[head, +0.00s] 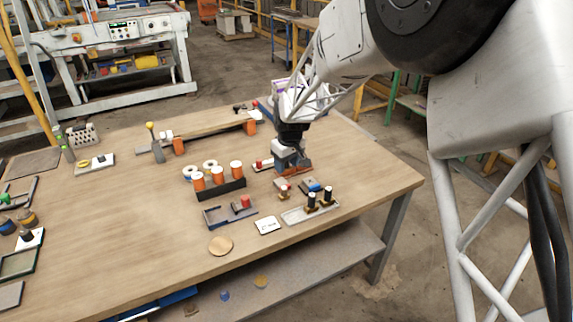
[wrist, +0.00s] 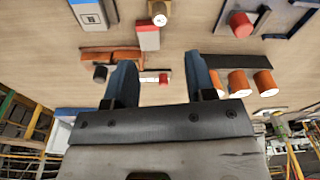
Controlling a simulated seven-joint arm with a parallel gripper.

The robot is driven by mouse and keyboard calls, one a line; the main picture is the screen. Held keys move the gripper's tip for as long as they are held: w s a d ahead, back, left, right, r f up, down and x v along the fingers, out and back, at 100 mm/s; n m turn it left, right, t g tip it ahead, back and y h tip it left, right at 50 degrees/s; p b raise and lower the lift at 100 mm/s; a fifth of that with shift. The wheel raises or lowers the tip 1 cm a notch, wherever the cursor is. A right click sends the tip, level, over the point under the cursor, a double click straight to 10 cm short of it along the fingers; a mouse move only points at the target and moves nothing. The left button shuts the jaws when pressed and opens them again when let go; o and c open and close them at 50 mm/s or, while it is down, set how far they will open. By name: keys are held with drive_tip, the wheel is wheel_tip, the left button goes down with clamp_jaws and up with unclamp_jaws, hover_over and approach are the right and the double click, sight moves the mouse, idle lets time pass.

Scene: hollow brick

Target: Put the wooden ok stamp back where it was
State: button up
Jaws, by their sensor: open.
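A small stamp with a pale wooden-looking handle and a reddish part (head: 284,191) stands on the table just in front of my gripper; its lettering is too small to read. In the wrist view a round pale handle top (wrist: 159,13) shows beside a red block (wrist: 148,38) at the top edge. My gripper (head: 290,167) is open, low over the table behind this stamp. In the wrist view its two dark fingers (wrist: 163,75) stand apart with nothing gripped.
A dark rack (head: 222,191) with orange rolls stands left of my gripper. A white card (head: 267,225), a round wooden disc (head: 220,245) and a tray with a red cylinder (head: 245,202) lie in front. The right table corner is clear.

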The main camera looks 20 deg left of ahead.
idle(0.6)
drive_tip(key=s+d+r+m, duration=0.2)
drive_tip(key=s+d+r, duration=0.3)
drive_tip(key=d, duration=0.4)
drive_tip(key=s+d+r+m+t, duration=0.1)
drive_tip(key=s+d+r+m, duration=0.1)
drive_tip(key=s+d+r, duration=0.35)
drive_tip(key=s+d+r+m, duration=0.1)
drive_tip(key=s+d+r, duration=0.35)
drive_tip(key=d, duration=0.75)
drive_tip(key=s+d+r+m, duration=0.1)
drive_tip(key=s+d+m, duration=0.2)
drive_tip(key=s+d, duration=0.5)
drive_tip(key=s+d+r+m+h, duration=0.1)
drive_tip(key=s+d+m, duration=0.2)
drive_tip(key=s+d, duration=0.5)
drive_tip(key=s, duration=0.8)
drive_tip(key=shift+s+r+t, duration=0.15)
drive_tip(key=shift+s+t, duration=0.05)
drive_tip(key=shift+t, duration=0.2)
